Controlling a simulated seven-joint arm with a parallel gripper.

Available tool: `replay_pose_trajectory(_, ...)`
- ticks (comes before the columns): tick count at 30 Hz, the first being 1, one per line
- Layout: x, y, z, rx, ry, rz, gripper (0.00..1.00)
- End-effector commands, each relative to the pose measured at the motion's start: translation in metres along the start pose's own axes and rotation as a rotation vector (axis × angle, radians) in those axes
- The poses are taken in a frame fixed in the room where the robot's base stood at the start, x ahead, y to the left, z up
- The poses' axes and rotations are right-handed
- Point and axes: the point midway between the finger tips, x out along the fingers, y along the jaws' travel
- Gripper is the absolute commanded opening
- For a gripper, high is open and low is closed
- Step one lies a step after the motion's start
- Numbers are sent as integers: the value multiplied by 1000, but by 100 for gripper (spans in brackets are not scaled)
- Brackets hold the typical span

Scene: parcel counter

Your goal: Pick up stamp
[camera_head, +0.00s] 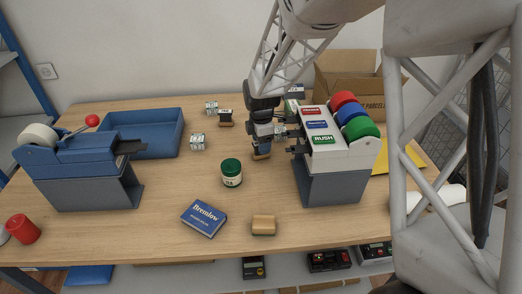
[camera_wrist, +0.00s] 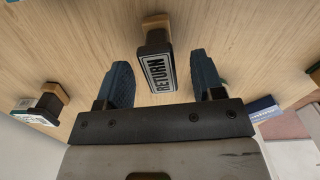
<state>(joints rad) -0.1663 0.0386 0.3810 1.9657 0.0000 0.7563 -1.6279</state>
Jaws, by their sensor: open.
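A grey machine with coloured rolls (camera_head: 330,185) stands close right of my gripper. A green-lidded jar (camera_head: 231,173), small boxes (camera_head: 197,142), a blue book (camera_head: 204,219) and a tan block (camera_head: 264,225) lie around. A blue tray (camera_head: 166,139) is at left.

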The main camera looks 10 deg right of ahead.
Motion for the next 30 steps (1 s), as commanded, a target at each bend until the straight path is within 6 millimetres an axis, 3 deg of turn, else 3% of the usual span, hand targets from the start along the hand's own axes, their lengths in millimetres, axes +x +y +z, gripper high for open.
replay_pose_trajectory(11, 38, 0, -1, 0, 0, -1, 62)
replay_pose_trajectory(29, 40, 0, -1, 0, 0, 0, 62)
replay_pose_trajectory(30, 40, 0, -1, 0, 0, 0, 57)
